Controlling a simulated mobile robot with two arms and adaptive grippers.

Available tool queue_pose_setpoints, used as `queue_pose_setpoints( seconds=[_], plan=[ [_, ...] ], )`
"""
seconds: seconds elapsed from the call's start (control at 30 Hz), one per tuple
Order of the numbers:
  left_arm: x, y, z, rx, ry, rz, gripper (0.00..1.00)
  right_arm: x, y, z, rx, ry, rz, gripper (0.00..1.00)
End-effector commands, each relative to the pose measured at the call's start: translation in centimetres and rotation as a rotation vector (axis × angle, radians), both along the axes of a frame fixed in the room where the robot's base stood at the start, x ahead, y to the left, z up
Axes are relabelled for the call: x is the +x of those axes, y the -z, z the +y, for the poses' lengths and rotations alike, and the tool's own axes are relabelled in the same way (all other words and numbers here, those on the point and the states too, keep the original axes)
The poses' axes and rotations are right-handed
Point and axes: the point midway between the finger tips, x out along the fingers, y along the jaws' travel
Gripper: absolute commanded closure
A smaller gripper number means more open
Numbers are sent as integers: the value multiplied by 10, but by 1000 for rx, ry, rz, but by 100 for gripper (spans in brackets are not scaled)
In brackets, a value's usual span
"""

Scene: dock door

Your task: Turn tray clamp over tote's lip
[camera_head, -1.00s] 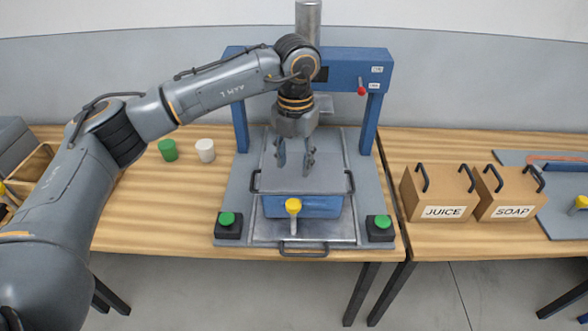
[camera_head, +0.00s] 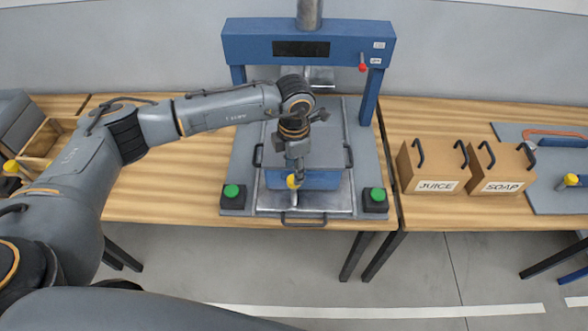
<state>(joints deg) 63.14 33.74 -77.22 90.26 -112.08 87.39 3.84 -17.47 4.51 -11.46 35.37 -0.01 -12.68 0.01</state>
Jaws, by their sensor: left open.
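The tray clamp has a yellow knob (camera_head: 292,182) and stands at the front of the blue tote (camera_head: 322,181). The tote sits on a metal tray (camera_head: 335,200) with a dark front handle, inside the blue press. A grey lid or plate with dark side handles covers the tote. My left gripper (camera_head: 295,172) points down at the yellow knob with its jaws open. The fingers partly hide the knob, and I cannot tell whether they touch it. The clamp's arm and its position against the tote's lip are hidden. My right gripper is not in view.
The press frame (camera_head: 308,42) stands behind and around the tray. Green buttons on black boxes flank the tray at left (camera_head: 232,192) and right (camera_head: 376,196). Boxes marked JUICE (camera_head: 436,187) and SOAP (camera_head: 503,187) stand on the right table. The left tabletop is largely clear.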

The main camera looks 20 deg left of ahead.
Motion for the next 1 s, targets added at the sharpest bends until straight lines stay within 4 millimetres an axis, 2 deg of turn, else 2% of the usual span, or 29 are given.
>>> queue_pose_setpoints(
  seconds=[0.03, 0.23, 0.6, 0.8, 1.0],
  plan=[
    [-1, 6, 0, 0, 1, 4, 56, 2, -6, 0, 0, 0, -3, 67],
    [0, 29, 0, 0, -1, 1, 56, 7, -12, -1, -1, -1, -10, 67],
    [0, 35, 0, 0, 1, -1, 56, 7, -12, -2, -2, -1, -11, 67],
    [0, 35, 0, -1, 0, -1, 96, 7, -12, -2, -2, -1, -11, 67],
    [0, 38, 0, -1, -47, -1, 97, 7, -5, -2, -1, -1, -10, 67]
  ],
)
